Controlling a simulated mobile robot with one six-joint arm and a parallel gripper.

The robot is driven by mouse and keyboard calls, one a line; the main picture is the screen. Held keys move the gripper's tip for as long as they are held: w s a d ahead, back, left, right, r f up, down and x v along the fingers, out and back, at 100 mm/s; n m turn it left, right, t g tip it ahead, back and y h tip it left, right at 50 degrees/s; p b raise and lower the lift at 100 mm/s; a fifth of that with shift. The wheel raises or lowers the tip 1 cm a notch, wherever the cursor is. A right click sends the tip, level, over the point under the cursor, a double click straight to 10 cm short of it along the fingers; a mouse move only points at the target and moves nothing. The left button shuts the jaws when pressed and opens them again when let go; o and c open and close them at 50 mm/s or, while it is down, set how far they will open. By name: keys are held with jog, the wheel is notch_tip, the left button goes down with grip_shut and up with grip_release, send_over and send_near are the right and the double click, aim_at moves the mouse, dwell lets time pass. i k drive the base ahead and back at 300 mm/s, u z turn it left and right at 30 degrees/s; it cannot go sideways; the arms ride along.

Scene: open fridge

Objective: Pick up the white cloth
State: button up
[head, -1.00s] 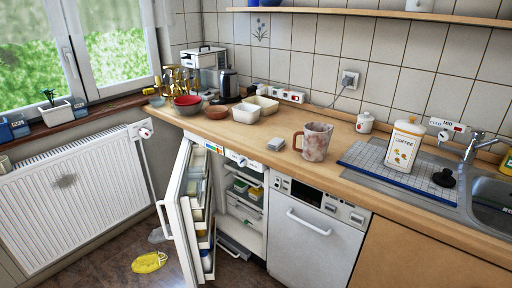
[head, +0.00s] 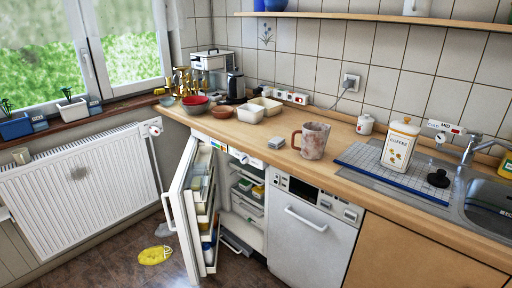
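A crumpled greyish-white item (head: 164,230), which looks like a cloth, lies on the dark floor. It is left of the open fridge door (head: 183,205), and part of it may be hidden behind the door. A yellow cloth-like item (head: 155,255) lies on the floor just in front of it. A small pale folded-looking stack (head: 277,143) sits on the wooden counter (head: 245,138) left of a mug; I cannot tell whether it is cloth. My gripper is not in view.
The open fridge door with filled shelves juts out beside the floor items. A white radiator (head: 80,180) stands under the window at left. A marbled mug (head: 313,141) and coffee canister (head: 400,143) stand on the counter. Floor in front is clear.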

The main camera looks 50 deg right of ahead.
aim_at(276, 142)
jog(key=z, duration=0.45)
jog(key=k, duration=0.15)
jog(key=u, duration=1.9)
jog(key=k, duration=0.8)
jog(key=z, duration=0.55)
jog(key=k, duration=0.6)
jog(key=z, duration=0.3)
jog(key=i, duration=1.75)
jog(key=u, duration=0.35)
